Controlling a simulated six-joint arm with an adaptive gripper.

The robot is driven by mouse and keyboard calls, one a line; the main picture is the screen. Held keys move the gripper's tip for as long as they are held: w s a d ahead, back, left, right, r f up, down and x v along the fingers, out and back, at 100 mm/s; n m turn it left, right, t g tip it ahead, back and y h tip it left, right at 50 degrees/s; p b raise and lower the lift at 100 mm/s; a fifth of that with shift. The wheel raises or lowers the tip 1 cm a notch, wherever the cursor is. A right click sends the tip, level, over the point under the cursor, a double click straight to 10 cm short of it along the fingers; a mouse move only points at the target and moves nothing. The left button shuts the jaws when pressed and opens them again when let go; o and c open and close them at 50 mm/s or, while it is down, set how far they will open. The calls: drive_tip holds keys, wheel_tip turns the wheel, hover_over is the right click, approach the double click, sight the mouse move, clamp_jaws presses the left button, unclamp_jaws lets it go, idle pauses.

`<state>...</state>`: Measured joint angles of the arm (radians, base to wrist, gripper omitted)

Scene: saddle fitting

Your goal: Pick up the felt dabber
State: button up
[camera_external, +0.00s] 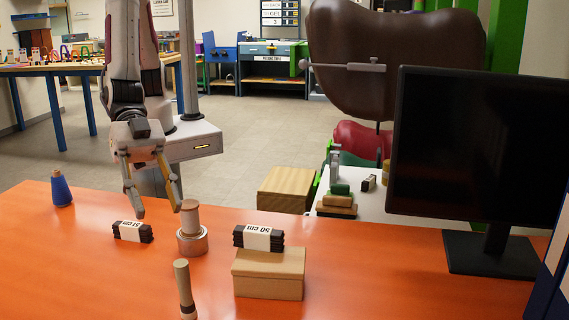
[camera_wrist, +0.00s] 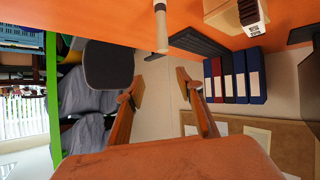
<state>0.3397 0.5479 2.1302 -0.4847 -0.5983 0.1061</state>
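I cannot tell for certain which item is the felt dabber. A slim upright stick with a pale beige head and a dark band (camera_external: 182,275) stands at the table's front. A thicker beige-topped cylinder (camera_external: 190,218) stands in a round coppery tin (camera_external: 192,243) behind it. A beige-headed stick (camera_wrist: 162,32) shows at the top of the wrist view; it looks like the front one. My gripper (camera_external: 159,212) is open and empty, pointing down above the table's back edge, left of the tin. Its spread fingers also show in the wrist view (camera_wrist: 161,87).
A black bundle labelled 51 cm (camera_external: 132,232) lies below my gripper. Another, labelled 50 cm (camera_external: 258,238), lies on a cardboard-coloured box (camera_external: 268,275) right of the tin. A blue bottle (camera_external: 62,189) stands at left, a monitor (camera_external: 480,150) at right. The orange table's front left is clear.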

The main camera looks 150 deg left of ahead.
drive_tip(key=t+y, duration=0.1)
drive_tip(key=y, duration=0.1)
approach(184, 285)
drive_tip(key=f, duration=0.2)
drive_tip(key=shift+w+a+f+t, duration=0.1)
drive_tip(key=shift+w+f+t, duration=0.15)
drive_tip(key=shift+w+t, duration=0.05)
drive_tip(key=shift+x, duration=1.3)
drive_tip(key=shift+a+x, duration=0.15)
drive_tip(key=shift+x, duration=0.65)
drive_tip(key=shift+a+x, duration=0.15)
drive_tip(key=shift+x, duration=1.6)
